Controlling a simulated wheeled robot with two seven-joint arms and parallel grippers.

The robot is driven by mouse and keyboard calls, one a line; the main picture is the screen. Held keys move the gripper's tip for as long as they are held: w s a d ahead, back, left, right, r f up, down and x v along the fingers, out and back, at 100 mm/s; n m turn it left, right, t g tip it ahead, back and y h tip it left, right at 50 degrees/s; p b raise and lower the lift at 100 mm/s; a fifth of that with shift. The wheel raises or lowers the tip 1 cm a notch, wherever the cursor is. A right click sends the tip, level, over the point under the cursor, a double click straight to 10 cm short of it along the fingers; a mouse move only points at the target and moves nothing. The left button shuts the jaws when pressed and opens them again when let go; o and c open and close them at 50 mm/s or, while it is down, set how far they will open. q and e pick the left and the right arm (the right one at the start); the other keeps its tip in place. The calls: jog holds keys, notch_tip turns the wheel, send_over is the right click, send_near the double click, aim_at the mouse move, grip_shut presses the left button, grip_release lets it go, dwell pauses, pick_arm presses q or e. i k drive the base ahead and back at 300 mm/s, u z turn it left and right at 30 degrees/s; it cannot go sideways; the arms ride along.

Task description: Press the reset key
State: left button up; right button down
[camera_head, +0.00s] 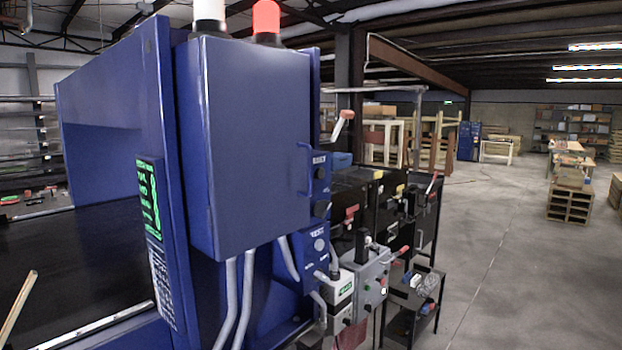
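A blue panel (314,262) on the side of the detector carries a small pale label that seems to read RESET. Just below the label is a round light-coloured key (319,244). The label is small and blurred, so I cannot read it for certain. Nothing touches the key. Neither of my grippers shows in the head view.
A large blue cabinet (255,150) juts out left of the key, with grey conduits (232,300) below. A grey box with levers (368,280) and a black cart (412,305) stand to the right. Open concrete floor (500,270) lies further right. The dark conveyor belt (70,260) is at left.

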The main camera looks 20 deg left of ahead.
aim_at(320, 172)
jog(key=u, duration=0.55)
jog(key=i, duration=0.5)
jog(key=u, duration=0.6)
